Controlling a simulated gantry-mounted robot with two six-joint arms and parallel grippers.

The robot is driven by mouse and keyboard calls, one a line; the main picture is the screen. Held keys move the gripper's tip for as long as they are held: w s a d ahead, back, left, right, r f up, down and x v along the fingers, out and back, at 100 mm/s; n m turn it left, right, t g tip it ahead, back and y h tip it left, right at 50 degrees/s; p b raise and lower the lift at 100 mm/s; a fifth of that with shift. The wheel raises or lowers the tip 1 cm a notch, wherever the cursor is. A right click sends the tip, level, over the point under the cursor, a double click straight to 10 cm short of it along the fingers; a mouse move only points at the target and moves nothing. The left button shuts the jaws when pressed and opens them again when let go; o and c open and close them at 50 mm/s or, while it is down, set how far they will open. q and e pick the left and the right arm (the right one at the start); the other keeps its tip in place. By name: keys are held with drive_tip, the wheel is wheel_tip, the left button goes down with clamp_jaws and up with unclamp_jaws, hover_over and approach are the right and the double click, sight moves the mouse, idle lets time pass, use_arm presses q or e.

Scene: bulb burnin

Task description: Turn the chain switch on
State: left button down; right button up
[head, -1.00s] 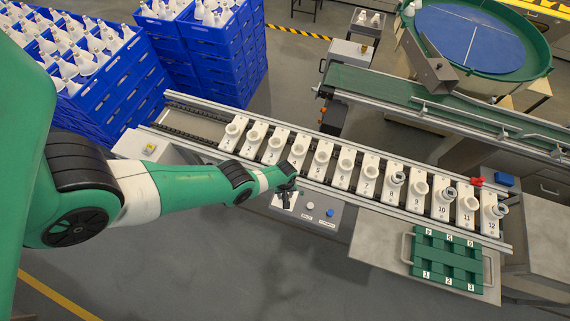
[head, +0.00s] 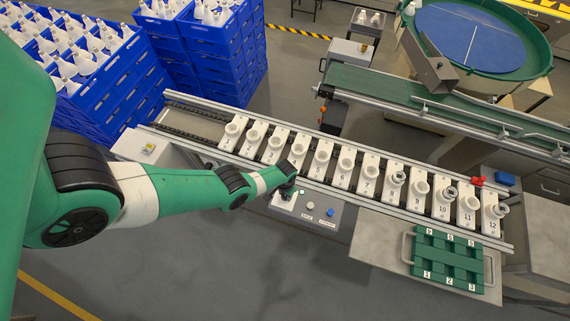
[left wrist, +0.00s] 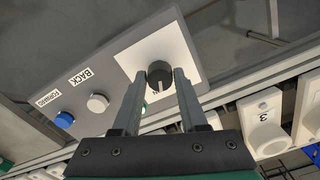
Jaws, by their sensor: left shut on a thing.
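A black rotary knob (left wrist: 160,73) sits on a white plate (left wrist: 178,45) on the grey control panel (left wrist: 100,55). My left gripper (left wrist: 161,75) has its two fingers on either side of the knob and is shut on it. A label partly hidden by the fingers shows below the knob. A small green light (left wrist: 143,108) glows between the fingers. In the head view my left gripper (head: 286,191) is over the left end of the panel (head: 322,217) and covers the knob. My right gripper is not in view.
A white button (left wrist: 98,103) labelled BACK and a blue button (left wrist: 64,120) labelled FORWARD are beside the knob. The chain conveyor (head: 190,121) with numbered lamp holders runs just behind the panel. A green rack (head: 447,258) stands at the right.

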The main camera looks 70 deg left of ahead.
use_arm(q)
drive_tip(key=shift+m, duration=1.3)
drive_tip(key=shift+c, duration=2.2)
unclamp_jaws()
wheel_tip(320, 180, up, 12)
drive_tip(key=p, duration=1.1)
drive_tip(key=shift+f+p, duration=0.15)
drive_tip(key=shift+p, duration=0.25)
drive_tip(key=shift+f, duration=0.1)
